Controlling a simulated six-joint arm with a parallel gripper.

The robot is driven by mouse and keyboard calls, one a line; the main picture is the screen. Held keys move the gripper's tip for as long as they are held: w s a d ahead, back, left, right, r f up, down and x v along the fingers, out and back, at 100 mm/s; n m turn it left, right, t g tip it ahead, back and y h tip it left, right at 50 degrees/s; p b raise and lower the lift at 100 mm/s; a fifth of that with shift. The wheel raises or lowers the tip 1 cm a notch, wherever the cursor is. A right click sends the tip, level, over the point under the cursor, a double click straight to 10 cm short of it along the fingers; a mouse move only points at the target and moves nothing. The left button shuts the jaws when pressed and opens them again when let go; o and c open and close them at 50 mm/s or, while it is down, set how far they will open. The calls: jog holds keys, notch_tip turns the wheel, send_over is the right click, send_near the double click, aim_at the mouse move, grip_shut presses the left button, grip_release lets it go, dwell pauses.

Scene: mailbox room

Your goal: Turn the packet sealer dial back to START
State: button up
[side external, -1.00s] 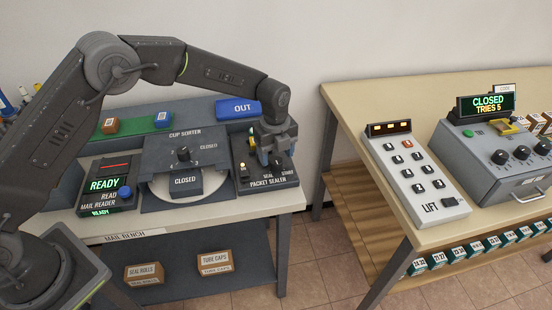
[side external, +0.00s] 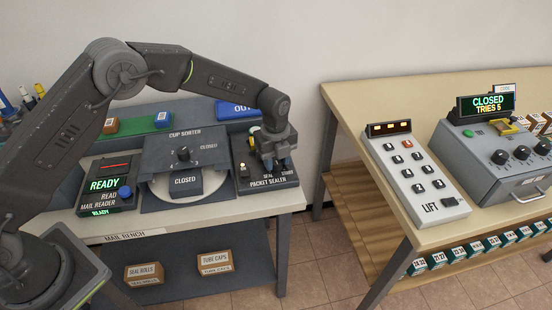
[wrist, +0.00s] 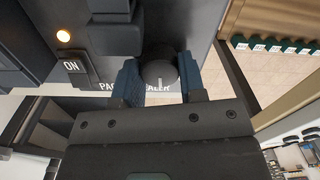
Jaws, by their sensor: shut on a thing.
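The packet sealer (side external: 243,172) is a dark box at the right end of the mail bench. Its dial (wrist: 160,72) is a round dark knob with a light pointer line, which faces the bottom of the wrist view. My gripper (wrist: 159,80) has its two blue fingers on either side of the dial and is shut on it. In the side view my gripper (side external: 276,162) is over the sealer's right part and hides most of the dial. The START label is partly visible beside the fingers in the side view; it cannot be read in the wrist view.
A lit lamp (wrist: 63,36) and an ON switch (wrist: 76,70) are left of the dial. The clip sorter (side external: 184,150) stands left of the sealer, with the mail reader (side external: 106,187) beyond. The blue OUT tray (side external: 235,108) is behind. Right of the bench is a gap.

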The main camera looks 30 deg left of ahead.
aim_at(276, 161)
jog(key=shift+c, duration=0.4)
jog(key=shift+n, duration=0.4)
jog(key=n, duration=0.3)
jog(key=shift+n, duration=2.6)
jog(key=o, duration=0.9)
jog(key=shift+r, duration=0.1)
jog(key=shift+r, duration=6.85)
